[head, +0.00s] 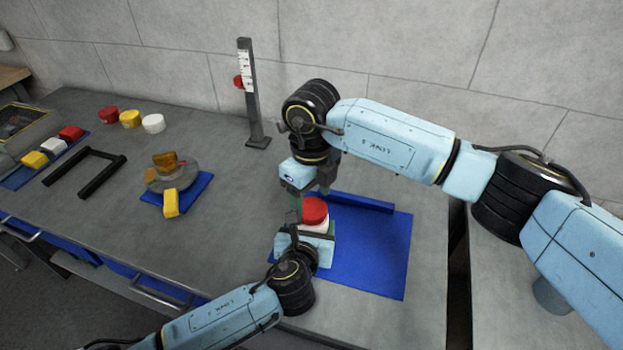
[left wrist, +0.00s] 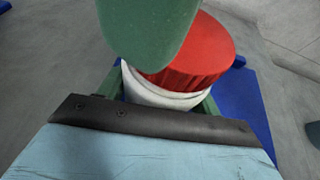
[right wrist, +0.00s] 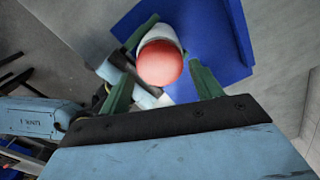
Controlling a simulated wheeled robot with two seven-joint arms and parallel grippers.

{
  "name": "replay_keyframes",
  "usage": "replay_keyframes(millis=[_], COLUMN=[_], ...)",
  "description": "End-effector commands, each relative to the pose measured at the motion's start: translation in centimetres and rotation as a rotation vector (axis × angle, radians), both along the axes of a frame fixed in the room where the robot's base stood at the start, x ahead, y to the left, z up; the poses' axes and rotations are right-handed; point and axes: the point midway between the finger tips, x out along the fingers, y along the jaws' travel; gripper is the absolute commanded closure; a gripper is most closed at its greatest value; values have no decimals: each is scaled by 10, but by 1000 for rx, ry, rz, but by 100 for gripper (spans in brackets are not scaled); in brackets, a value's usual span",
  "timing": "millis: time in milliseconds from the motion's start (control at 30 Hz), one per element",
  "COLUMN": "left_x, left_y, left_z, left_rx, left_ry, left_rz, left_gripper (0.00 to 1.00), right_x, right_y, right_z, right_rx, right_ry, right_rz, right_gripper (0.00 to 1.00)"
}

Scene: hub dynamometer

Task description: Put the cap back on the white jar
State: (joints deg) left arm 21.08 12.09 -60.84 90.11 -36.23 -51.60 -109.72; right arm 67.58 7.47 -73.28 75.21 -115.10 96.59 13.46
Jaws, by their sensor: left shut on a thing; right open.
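The white jar (head: 318,227) stands at the left part of the blue mat, with the red cap (head: 314,210) on top of it. My left gripper (head: 304,238) is shut on the jar's body from the near side. In the left wrist view the cap (left wrist: 195,58) looks shifted to the right over the white jar (left wrist: 150,92); I cannot tell whether it is fully seated. My right gripper (head: 311,196) is open just above the cap. In the right wrist view its fingers are on either side of the cap (right wrist: 160,64), apart from it. A green finger hides part of the cap in the left wrist view.
The blue mat (head: 380,262) has a raised blue edge at its back. A gauge post with a red slider (head: 247,95) stands behind. To the left are a round grey part on a blue pad (head: 193,197), a black frame (head: 88,172) and several coloured caps and blocks.

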Motion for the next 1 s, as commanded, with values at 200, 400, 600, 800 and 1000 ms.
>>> replay_keyframes(millis=[200, 400, 600, 800, 1000], left_x=[0, 0, 0, 0, 0], left_y=[0, 0, 0, 0, 0], left_z=[-1, -1, -1, -1, -1], left_rx=[0, 0, 0, 0, 0], left_ry=[2, 2, 2, 2, 2], left_rz=[0, 0, 0, 0, 0], left_gripper=[100, 100, 100, 100, 100], right_x=[0, 0, 0, 0, 0], right_y=[0, 0, 0, 0, 0], right_z=[-22, -25, -25, -25, -25], right_rx=[1, 0, 0, 0, 0], right_ry=[1, 0, 0, 0, 0], right_rz=[-1, 0, 0, 0, -10], right_gripper=[35, 35, 42, 68, 72])
